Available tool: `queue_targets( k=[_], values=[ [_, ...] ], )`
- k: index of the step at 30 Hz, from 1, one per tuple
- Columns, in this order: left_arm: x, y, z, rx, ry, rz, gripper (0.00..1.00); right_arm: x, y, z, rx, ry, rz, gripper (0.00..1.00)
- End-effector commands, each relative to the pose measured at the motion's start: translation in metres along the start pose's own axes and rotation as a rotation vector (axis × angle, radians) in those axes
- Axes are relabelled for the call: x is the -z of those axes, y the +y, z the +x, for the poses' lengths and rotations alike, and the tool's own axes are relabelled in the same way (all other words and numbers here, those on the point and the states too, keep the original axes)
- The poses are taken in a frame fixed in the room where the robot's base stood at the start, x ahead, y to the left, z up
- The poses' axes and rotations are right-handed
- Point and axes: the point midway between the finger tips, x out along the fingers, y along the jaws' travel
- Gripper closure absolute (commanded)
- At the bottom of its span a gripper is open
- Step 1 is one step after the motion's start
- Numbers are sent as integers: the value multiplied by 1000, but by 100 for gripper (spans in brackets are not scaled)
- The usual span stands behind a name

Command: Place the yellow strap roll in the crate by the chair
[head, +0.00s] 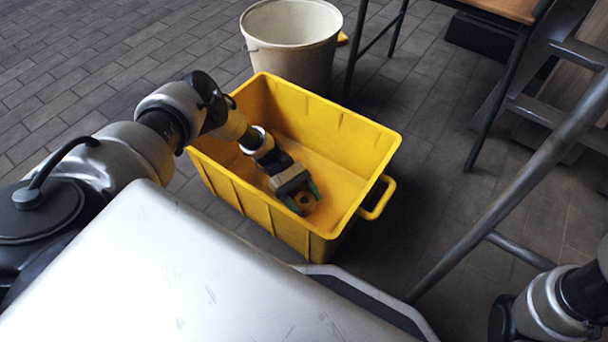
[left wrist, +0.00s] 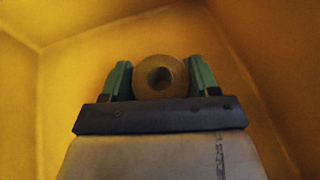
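The yellow strap roll (head: 306,201) is low inside the yellow crate (head: 360,140), near the crate's front right corner. In the left wrist view the roll (left wrist: 160,77) shows its round face and dark centre hole. My left gripper (head: 303,196) reaches down into the crate. Its green fingers (left wrist: 160,80) are against both sides of the roll, with no clear gap. I cannot tell whether the roll touches the crate floor. My right gripper is out of view; only part of my right arm shows at the lower right.
A pale bucket (head: 292,50) stands behind the crate. A chair or table with a wooden top (head: 505,8) and thin dark legs is at the upper right. A grey slanted bar (head: 520,190) crosses the right side. Open tiled floor (head: 90,60) lies to the upper left.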

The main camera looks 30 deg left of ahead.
Motion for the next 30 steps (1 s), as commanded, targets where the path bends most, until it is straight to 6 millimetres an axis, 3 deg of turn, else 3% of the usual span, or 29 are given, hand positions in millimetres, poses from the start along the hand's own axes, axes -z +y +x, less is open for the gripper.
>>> queue_targets(
  k=[1,4,14,24,30],
  values=[
    [0,0,0,0,0,1,32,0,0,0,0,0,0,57],
    [0,0,0,0,0,0,17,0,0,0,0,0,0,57],
    [-3,0,-2,-1,-1,0,17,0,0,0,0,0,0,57],
    [-4,0,-54,-2,2,-1,17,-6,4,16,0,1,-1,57],
    [-2,0,-74,-1,1,-1,17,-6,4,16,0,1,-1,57]
  ],
)
